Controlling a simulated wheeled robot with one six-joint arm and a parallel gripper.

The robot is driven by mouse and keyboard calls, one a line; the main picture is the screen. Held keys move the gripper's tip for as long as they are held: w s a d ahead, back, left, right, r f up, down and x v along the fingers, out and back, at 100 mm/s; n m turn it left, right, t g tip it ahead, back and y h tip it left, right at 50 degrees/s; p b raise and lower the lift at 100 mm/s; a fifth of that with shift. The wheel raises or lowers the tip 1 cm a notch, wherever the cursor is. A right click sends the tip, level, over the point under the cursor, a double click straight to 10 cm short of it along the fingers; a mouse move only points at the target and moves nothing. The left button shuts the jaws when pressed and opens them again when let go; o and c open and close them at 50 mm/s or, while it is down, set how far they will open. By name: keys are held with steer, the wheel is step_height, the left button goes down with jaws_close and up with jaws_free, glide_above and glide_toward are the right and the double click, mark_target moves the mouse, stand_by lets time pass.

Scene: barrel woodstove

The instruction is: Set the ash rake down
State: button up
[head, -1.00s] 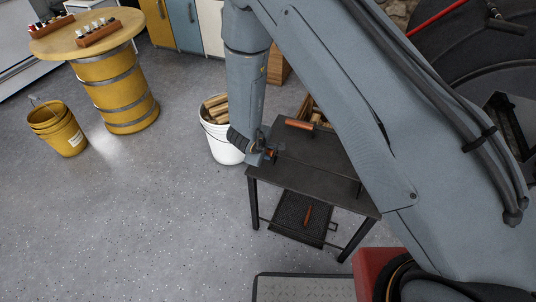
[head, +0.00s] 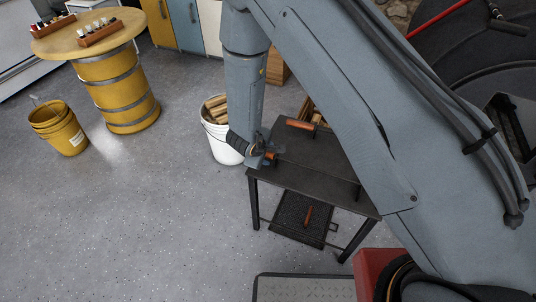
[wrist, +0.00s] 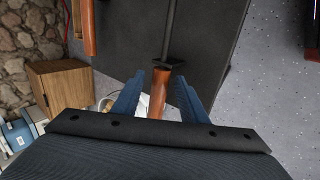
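The ash rake has a wooden handle (wrist: 158,92) and a dark rod (wrist: 168,35). It lies along the dark metal table (head: 305,182), with its handle at the table's left edge. My gripper (wrist: 158,98) is at that handle in the wrist view. Its two blue fingers stand apart, one on each side of the handle, with gaps showing. The head view also shows my gripper (head: 268,157) with spread fingers around the handle's end. The far end of the rake is hard to make out on the dark top.
Another wooden-handled tool (head: 299,124) lies along the table's back edge. A white bucket of split wood (head: 222,143) stands just left of the table. A dark mesh tray (head: 290,212) is low under it. Open floor lies left; a barrel table (head: 112,85) stands farther back.

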steer(key=v, duration=1.1)
steer(key=d+r+m+g+y, duration=0.2)
steer(key=d+r+m+y, duration=0.35)
steer(key=r, duration=0.65)
steer(key=s+d+r+m+g+h, duration=0.1)
steer(key=s+d+r+m, duration=0.3)
steer(key=s+d, duration=0.4)
steer(key=s+d+r+m+g+h, duration=0.2)
steer(key=s+d+r+m+g, duration=0.1)
steer(key=s+d, duration=0.6)
steer(key=d+r+m, duration=0.1)
steer(key=d, duration=0.1)
steer(key=shift+s+d+r+m+p, duration=0.3)
steer(key=shift+r+m+p, duration=0.05)
steer(key=shift+p, duration=0.05)
steer(key=shift+c, duration=1)
